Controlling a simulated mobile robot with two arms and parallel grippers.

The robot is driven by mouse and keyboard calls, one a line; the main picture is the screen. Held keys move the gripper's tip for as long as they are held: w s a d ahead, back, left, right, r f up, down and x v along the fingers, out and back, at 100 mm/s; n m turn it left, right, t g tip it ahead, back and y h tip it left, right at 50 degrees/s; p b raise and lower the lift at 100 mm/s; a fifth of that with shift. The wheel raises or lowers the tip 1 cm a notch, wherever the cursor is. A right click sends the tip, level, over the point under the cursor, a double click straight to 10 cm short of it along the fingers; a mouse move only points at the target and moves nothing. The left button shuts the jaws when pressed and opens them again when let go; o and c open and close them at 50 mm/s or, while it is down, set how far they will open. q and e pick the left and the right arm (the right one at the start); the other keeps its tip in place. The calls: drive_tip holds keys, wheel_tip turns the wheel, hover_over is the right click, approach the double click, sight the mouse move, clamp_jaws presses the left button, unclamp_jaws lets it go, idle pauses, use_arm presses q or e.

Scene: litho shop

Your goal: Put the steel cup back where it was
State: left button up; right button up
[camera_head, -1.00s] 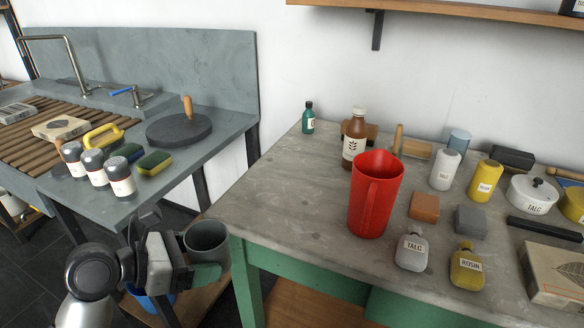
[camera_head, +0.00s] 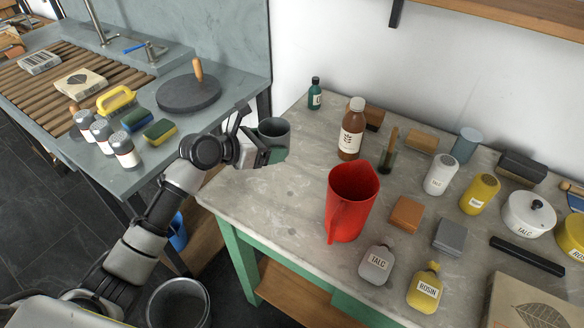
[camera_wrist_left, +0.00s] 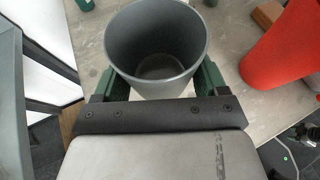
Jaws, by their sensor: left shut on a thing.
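The steel cup (camera_head: 273,131) is a plain grey, open-topped cup. My left gripper (camera_head: 268,150) is shut on it and holds it upright over the left end of the grey worktable (camera_head: 240,190). In the left wrist view the cup (camera_wrist_left: 158,45) sits between the two green fingers of my left gripper (camera_wrist_left: 157,80), and its inside looks empty. I cannot tell whether its base touches the tabletop.
A red jug (camera_head: 350,205) stands right of the cup. Behind are a brown bottle (camera_head: 351,130) and a small green bottle (camera_head: 314,94). Several tins, blocks and jars fill the table's right side. The tabletop between cup and jug is clear.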

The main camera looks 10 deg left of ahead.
use_arm(q)
hover_over(269, 184)
wheel_tip(269, 184, down, 6)
drive_tip(key=shift+w+r+b, duration=0.1)
drive_tip(key=shift+r+b, duration=0.15)
drive_tip(key=shift+b, duration=0.05)
drive_tip(key=shift+d+f+b, duration=0.1)
drive_tip(key=shift+f+b, duration=0.25)
drive_tip(key=shift+f, duration=1.8)
drive_tip(key=shift+f, duration=0.1)
drive_tip(key=o, duration=1)
drive_tip(key=shift+r, duration=0.2)
drive_tip(key=v, duration=1.2)
